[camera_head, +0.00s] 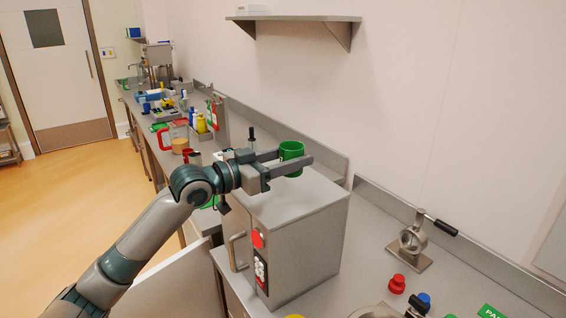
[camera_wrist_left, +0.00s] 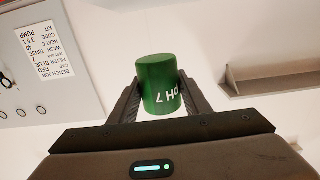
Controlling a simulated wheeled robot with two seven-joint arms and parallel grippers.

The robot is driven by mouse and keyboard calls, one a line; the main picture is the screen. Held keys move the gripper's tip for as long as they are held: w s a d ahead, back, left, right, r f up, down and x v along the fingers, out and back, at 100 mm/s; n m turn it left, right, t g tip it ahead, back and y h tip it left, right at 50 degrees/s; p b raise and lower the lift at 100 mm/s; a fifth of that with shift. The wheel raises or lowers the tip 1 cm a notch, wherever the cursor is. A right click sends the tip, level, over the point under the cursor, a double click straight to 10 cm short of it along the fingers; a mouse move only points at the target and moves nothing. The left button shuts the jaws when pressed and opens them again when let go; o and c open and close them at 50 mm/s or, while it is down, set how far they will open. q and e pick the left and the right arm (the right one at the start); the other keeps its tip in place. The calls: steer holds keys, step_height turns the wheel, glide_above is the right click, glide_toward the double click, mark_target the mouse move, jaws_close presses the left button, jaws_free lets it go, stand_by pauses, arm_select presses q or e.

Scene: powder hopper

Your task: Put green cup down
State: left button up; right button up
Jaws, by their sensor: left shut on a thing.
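The green cup (camera_head: 291,157) is held in my left gripper (camera_head: 290,161), over the top of a grey steel box-shaped machine (camera_head: 305,199). In the head view it looks upright, with its open rim at the top. I cannot tell for sure whether its base touches the machine top. My right gripper is in neither view.
A steel stand with a black handle (camera_head: 410,245) is on the counter at right. Red (camera_head: 397,283) and blue knobs are nearby at the front. A red-handled jug (camera_head: 178,136) and several bottles crowd the counter behind. A wall shelf (camera_head: 295,19) is above.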

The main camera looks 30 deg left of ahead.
arm_select(q)
steer(key=s+d+r+b, duration=0.1)
steer(key=d+r, duration=0.2)
steer(key=d, duration=0.2)
steer(key=shift+s+d+r, duration=0.3)
steer(key=shift+s+d, duration=0.05)
steer(key=shift+s, duration=0.05)
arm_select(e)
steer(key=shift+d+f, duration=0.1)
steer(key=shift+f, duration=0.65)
arm_select(q)
steer(key=shift+s, duration=0.1)
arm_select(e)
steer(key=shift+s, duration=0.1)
